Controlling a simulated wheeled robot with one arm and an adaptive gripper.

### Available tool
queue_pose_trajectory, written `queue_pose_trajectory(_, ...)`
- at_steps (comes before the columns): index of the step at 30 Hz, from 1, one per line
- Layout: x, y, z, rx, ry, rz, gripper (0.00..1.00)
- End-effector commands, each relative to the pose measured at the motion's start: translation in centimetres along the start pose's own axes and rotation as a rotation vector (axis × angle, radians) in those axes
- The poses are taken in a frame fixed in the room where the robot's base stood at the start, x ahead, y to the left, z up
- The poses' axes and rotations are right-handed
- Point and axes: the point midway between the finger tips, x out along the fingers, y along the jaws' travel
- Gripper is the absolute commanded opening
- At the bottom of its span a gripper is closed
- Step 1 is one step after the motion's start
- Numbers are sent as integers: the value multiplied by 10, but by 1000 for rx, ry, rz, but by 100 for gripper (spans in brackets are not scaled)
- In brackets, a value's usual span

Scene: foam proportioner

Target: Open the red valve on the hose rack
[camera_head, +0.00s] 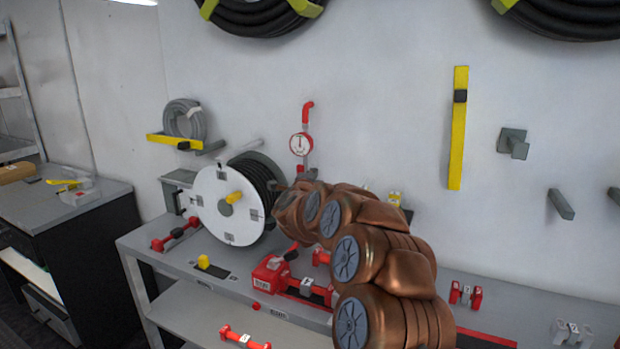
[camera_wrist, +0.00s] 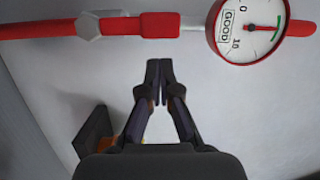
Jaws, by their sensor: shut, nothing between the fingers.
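The red pipe assembly with a round white gauge (camera_head: 300,144) is on the back wall, and its bent red top (camera_head: 308,110) shows above the gauge. In the wrist view, the gauge (camera_wrist: 248,28) is at upper right. A red bar-like part (camera_wrist: 159,25) lies left of it, with a grey hexagonal fitting (camera_wrist: 89,26) further left. I cannot tell for sure which red part is the valve handle. My gripper (camera_wrist: 160,68) is shut and empty, its tips just below the red bar in the picture, apparently apart from it. In the head view my copper arm hides the gripper and the lower pipe.
A white hose reel (camera_head: 212,206) stands left of my arm on the grey bench (camera_head: 150,240). Red tools (camera_head: 270,275) lie on the bench. The wall around the gauge is clear.

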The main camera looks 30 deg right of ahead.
Motion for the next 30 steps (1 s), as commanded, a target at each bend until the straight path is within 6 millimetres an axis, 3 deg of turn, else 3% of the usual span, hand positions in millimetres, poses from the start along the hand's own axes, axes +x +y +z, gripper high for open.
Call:
queue_pose_trajectory(4,-4,4,-18,3,-4,-3,0)
queue_pose_trajectory(21,-73,1,-21,3,1,-1,0)
queue_pose_trajectory(30,-98,1,-19,1,-2,-1,0)
